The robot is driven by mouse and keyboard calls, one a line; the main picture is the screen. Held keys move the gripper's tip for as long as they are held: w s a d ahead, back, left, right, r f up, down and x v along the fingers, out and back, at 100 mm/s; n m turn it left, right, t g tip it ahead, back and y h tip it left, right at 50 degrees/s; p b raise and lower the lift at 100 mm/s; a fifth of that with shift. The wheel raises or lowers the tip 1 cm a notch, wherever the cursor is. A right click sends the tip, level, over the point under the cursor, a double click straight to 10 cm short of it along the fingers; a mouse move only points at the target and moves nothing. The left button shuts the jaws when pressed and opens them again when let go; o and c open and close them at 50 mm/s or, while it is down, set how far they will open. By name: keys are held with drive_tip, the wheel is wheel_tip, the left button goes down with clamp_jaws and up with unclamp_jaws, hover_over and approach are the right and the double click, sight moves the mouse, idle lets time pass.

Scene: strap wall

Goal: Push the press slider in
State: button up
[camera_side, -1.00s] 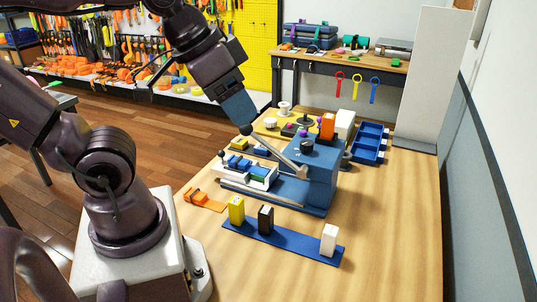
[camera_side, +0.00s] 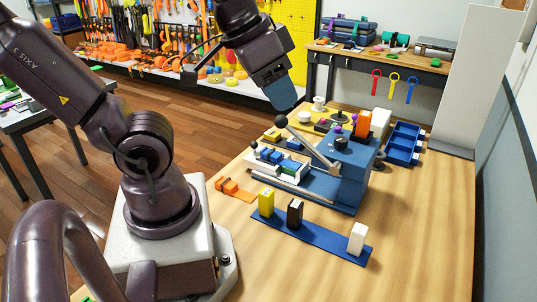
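The blue press (camera_side: 349,180) stands on the wooden table. Its grey lever (camera_side: 312,145) slants up to the left and ends in a black ball (camera_side: 281,120). A white slider tray (camera_side: 289,179) with blue and green pieces sticks out from the left side of the press, beside a grey rail. My gripper (camera_side: 284,105) points down, just above the lever ball in the picture; I cannot tell whether they touch. Its fingers cannot be made out, and nothing is visibly held.
A blue strip (camera_side: 315,241) with yellow, black and white blocks lies in front. An orange piece (camera_side: 236,190) lies left of the press. A blue bin (camera_side: 403,144) and an orange block (camera_side: 364,123) are behind. The table's right front is clear.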

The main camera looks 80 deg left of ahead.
drive_tip(key=w+a+f+n+g, duration=0.25)
drive_tip(key=a+n, duration=0.25)
drive_tip(key=a, duration=0.3)
drive_tip(key=w+a+f+n+g, duration=0.1)
drive_tip(key=w+a+f+n, duration=0.3)
drive_tip(key=a, duration=0.5)
drive_tip(key=w+a+f+n+g, duration=0.2)
drive_tip(key=a+f+n, duration=0.1)
drive_tip(key=a+n, duration=0.4)
drive_tip(key=s+a+f+n+g, duration=0.2)
drive_tip(key=s+a+f+n, duration=0.2)
drive_tip(key=a+f, duration=0.5)
drive_tip(key=f, duration=0.3)
drive_tip(key=s+f, duration=0.1)
drive_tip(key=f, duration=0.3)
drive_tip(key=s+f, duration=0.1)
drive_tip(key=f, duration=0.3)
drive_tip(key=shift+a, duration=0.3)
drive_tip(key=shift+c, duration=0.2)
